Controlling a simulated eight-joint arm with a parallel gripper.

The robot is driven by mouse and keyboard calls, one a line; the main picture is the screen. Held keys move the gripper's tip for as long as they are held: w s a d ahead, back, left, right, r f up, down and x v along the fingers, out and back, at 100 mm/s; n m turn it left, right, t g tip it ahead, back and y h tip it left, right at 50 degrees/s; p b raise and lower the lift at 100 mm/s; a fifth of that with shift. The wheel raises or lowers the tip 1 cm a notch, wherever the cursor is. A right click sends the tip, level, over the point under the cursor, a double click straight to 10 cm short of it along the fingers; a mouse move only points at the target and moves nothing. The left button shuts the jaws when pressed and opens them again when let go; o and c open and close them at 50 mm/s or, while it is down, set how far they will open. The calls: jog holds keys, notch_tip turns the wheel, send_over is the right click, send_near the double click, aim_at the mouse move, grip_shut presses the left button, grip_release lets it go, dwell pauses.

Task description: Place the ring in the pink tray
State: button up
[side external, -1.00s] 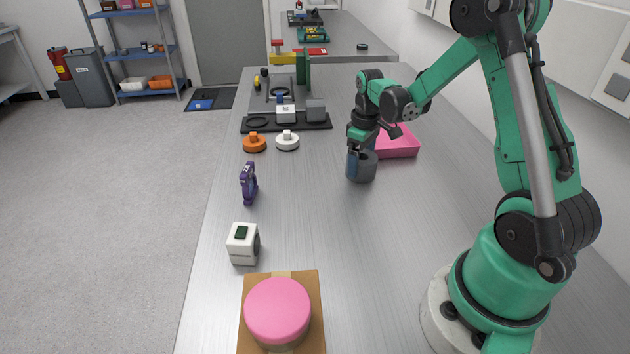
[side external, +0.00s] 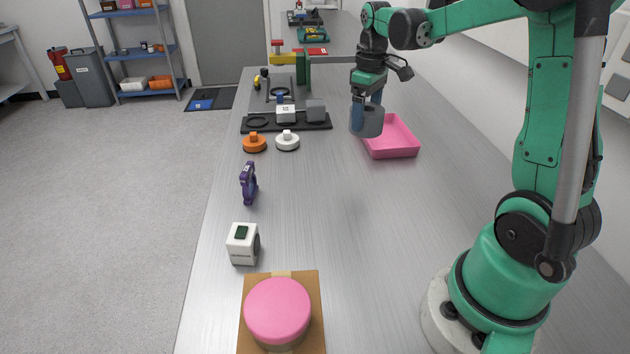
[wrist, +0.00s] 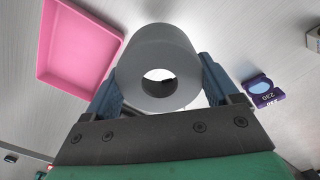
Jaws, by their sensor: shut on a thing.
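The ring is a thick grey cylinder with a round hole (side external: 371,122). My gripper (side external: 366,108) is shut on it and holds it up in the air, clear of the bench. In the wrist view the ring (wrist: 160,52) sits between the two blue fingers of my gripper (wrist: 160,90), its hole facing the camera. The pink tray (side external: 392,150) lies on the bench just right of and below the ring in the side view, and looks empty. In the wrist view the pink tray (wrist: 75,85) is at the upper left, beside the ring.
A black rack (side external: 287,122) with blocks, an orange knob (side external: 254,143) and a white knob (side external: 287,141) stand left of the tray. A purple device (side external: 248,183), a white box (side external: 243,244) and a pink disc (side external: 277,308) are nearer. The bench's middle is clear.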

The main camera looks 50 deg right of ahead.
notch_tip(320, 180, up, 8)
jog(key=n, duration=0.4)
send_over(387, 145)
notch_tip(387, 145, down, 9)
notch_tip(387, 145, down, 9)
jog(key=shift+a+f, duration=0.1)
jog(key=shift+f, duration=0.1)
jog(key=o, duration=1.2)
jog(key=shift+c, duration=0.2)
